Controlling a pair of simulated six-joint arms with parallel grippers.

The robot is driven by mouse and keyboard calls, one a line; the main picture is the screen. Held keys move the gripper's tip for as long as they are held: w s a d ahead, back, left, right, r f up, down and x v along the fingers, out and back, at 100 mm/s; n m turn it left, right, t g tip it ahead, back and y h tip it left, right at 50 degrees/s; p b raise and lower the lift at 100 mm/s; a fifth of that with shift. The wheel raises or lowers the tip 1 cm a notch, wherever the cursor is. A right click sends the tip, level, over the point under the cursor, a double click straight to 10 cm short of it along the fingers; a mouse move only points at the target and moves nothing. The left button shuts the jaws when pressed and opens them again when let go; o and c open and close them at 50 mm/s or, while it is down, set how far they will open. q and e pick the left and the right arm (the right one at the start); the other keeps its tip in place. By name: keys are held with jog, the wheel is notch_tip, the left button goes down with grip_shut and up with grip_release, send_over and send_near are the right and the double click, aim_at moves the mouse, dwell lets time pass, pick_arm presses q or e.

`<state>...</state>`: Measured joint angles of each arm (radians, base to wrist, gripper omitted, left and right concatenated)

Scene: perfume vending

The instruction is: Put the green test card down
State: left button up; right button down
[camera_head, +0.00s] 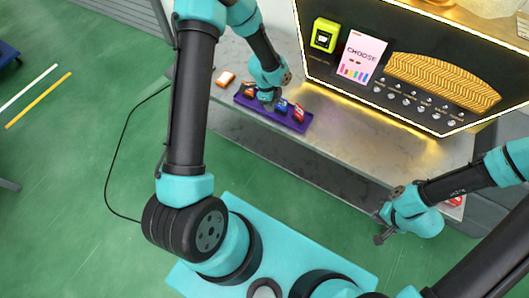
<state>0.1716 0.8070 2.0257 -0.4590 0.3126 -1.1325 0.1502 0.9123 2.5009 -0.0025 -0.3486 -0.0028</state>
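I cannot make out a green test card; it may be hidden behind my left gripper. My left gripper (269,103) is over the purple tray (258,112) on the grey counter, among the small coloured items in it. Its fingers are too small and covered to tell whether they are open or shut. Orange (248,92), blue (282,105) and red (298,112) items sit in the tray. My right gripper (380,226) is at the counter's front edge on the right, away from the tray; its finger state is unclear.
A small orange-and-white item (225,79) lies on the counter left of the tray. The lit machine panel (345,85) stands behind, with a yellow-green device (324,35) and a "CHOOSE" sign (361,56). The middle counter (370,150) is clear. A red item (455,201) shows at right.

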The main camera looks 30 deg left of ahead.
pick_arm(q)
jog(key=s+d+f+n, duration=0.2)
jog(key=s+d+n, duration=0.2)
jog(key=s+n, duration=0.5)
jog(key=s+d+f+n+h, duration=0.1)
jog(key=s+d+f+n, duration=0.2)
jog(key=s+n, duration=0.5)
jog(key=shift+s+d+f+n+t, duration=0.15)
jog(key=shift+s+d+n+t, duration=0.35)
jog(key=shift+s, duration=0.75)
